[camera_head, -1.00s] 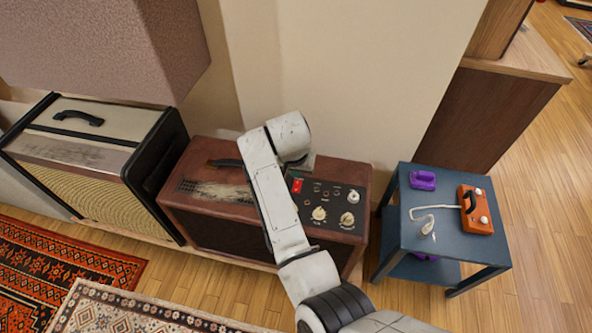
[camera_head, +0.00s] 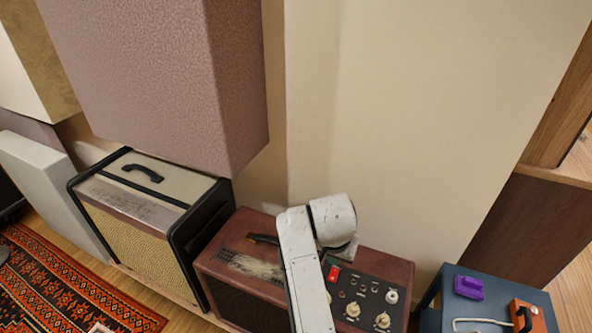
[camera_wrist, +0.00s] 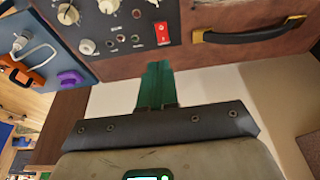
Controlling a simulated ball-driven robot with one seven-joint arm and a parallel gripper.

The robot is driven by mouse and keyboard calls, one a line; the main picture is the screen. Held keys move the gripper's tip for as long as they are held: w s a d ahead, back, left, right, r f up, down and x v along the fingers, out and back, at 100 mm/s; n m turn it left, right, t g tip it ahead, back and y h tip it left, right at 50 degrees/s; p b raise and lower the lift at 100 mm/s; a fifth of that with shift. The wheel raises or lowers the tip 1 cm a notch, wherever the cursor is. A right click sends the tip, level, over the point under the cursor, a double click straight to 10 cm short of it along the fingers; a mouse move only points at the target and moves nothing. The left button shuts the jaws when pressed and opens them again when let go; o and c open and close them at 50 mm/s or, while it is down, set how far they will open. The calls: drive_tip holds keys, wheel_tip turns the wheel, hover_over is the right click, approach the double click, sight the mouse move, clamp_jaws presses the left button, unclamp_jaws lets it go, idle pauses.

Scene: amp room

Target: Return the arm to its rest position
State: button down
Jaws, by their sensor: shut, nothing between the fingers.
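My white arm shows in the head view, raised in front of the brown amplifier (camera_head: 248,265) with the knobs and a red switch. The arm's end hides part of that amplifier's top and panel. In the wrist view my gripper (camera_wrist: 156,68) has its green fingers together with nothing between them. The fingertips point toward the amplifier's control panel (camera_wrist: 120,25), just below its edge in the picture. The red switch (camera_wrist: 162,33) is close to the fingertips there. I cannot tell whether the fingers touch the amplifier.
A cream and black amplifier (camera_head: 140,215) stands to the left, below a large mauve wall block (camera_head: 165,80). A blue table (camera_head: 450,310) at right holds a purple object (camera_head: 469,288) and an orange box (camera_head: 527,316). A plain wall (camera_head: 420,110) rises behind.

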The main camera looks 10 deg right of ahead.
drive_tip(key=s+d+n+p, duration=0.3)
drive_tip(key=s+d+p, duration=0.4)
drive_tip(key=s+d, duration=0.65)
drive_tip(key=s+a+r+n+g+y+p, duration=0.1)
drive_tip(key=s+a+r+n+p, duration=0.1)
drive_tip(key=s, duration=0.8)
drive_tip(key=s+a+r+n+p, duration=0.1)
drive_tip(key=s+a+r+p, duration=0.1)
drive_tip(key=s, duration=0.9)
drive_tip(key=shift+s+a+n+g+y+p, duration=0.25)
drive_tip(key=shift+a+n+g+y+p, duration=0.15)
drive_tip(key=shift+a, duration=0.15)
